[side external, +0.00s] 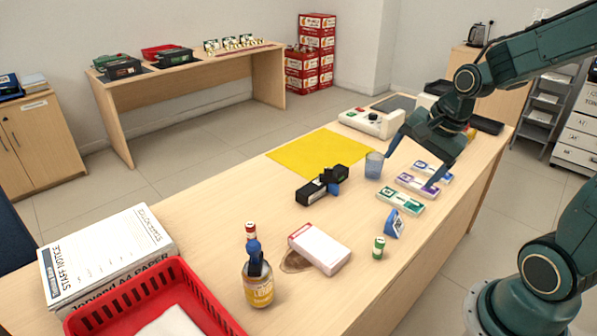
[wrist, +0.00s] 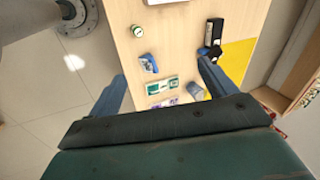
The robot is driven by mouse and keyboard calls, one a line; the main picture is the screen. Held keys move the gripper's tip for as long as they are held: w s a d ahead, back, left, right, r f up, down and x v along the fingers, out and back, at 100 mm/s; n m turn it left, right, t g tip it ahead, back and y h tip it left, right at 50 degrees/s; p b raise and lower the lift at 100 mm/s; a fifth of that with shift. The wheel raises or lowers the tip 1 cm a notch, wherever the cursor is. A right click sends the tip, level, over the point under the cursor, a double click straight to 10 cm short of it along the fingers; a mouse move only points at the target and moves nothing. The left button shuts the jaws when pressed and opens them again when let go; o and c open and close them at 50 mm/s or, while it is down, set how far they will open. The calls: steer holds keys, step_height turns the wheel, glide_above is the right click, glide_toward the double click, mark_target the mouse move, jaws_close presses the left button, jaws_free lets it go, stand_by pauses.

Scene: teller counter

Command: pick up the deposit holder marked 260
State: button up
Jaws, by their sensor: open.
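No marking 260 is legible, so I cannot tell for certain which thing is the deposit holder. A small blue piece with a white face (side external: 393,224) stands tilted on the counter; it also shows in the wrist view (wrist: 149,63). Behind it lie flat banded bundles: a green one (side external: 401,200), a purple one (side external: 417,185) and a blue one (side external: 432,171). My gripper (side external: 411,170) is open and empty above the bundles. In the wrist view its fingers (wrist: 162,72) stand wide apart, with the blue piece and the green bundle (wrist: 162,86) showing between them.
A clear cup (side external: 374,166) stands left of my gripper. A black device (side external: 322,185) lies near the yellow mat (side external: 300,150). A green-and-white roll (side external: 379,247), a white box (side external: 320,248), a bottle (side external: 258,284) and a red basket (side external: 205,300) are nearer. The front right counter is bare.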

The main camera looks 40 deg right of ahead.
steer(key=w+d+f+m, duration=0.1)
steer(key=d+f+m, duration=0.5)
steer(key=f+m, duration=0.15)
steer(key=m+y, duration=0.1)
steer(key=m, duration=0.9)
glide_toward(395, 218)
steer(key=s+v, duration=0.1)
steer(key=v, duration=0.2)
steer(key=shift+w+a+n, duration=0.1)
steer(key=shift+w+n, duration=0.1)
steer(key=shift+n, duration=0.05)
steer(key=shift+x, duration=4.25)
steer(key=shift+w, duration=0.1)
steer(key=shift+x, duration=2.55)
steer(key=shift+w+r, duration=0.1)
steer(key=c, duration=1.1)
